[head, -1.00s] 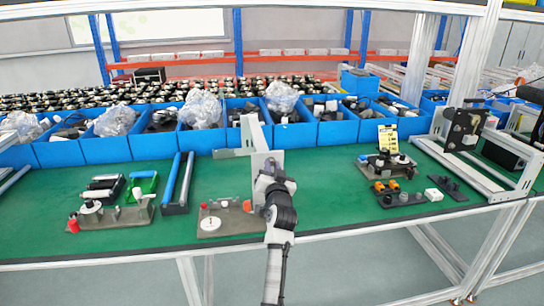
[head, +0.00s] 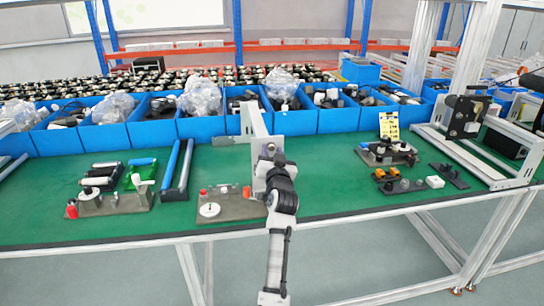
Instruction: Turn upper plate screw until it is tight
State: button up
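A grey upright plate (head: 256,135) stands on the green workbench near its middle. My arm reaches up from the bottom, and my gripper (head: 268,160) is at the plate's front face, near its lower half. My wrist covers the gripper's fingers, so I cannot tell whether they are open or shut. The upper plate screw cannot be made out in this view. A grey fixture base (head: 235,207) with a white round knob (head: 209,210) and a small red part lies just left of my wrist.
Blue bins (head: 295,122) line the back of the bench. Left are another fixture (head: 115,203) and blue bars (head: 178,170). Right are a fixture with a yellow card (head: 389,128), orange parts (head: 380,173) and a metal frame (head: 452,155). Green surface is clear right of my arm.

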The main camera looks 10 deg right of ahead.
jog(key=n+b, duration=0.2)
jog(key=b, duration=0.1)
jog(key=n+y+b, duration=0.1)
jog(key=n+b, duration=0.4)
jog(key=b, duration=0.1)
jog(key=shift+d+f+y, duration=0.15)
jog(key=shift+f+y, duration=0.1)
jog(key=shift+y, duration=0.05)
jog(key=shift+n+b, duration=0.65)
jog(key=shift+n, duration=0.35)
jog(key=shift+r+n, duration=0.25)
jog(key=shift+n, duration=0.05)
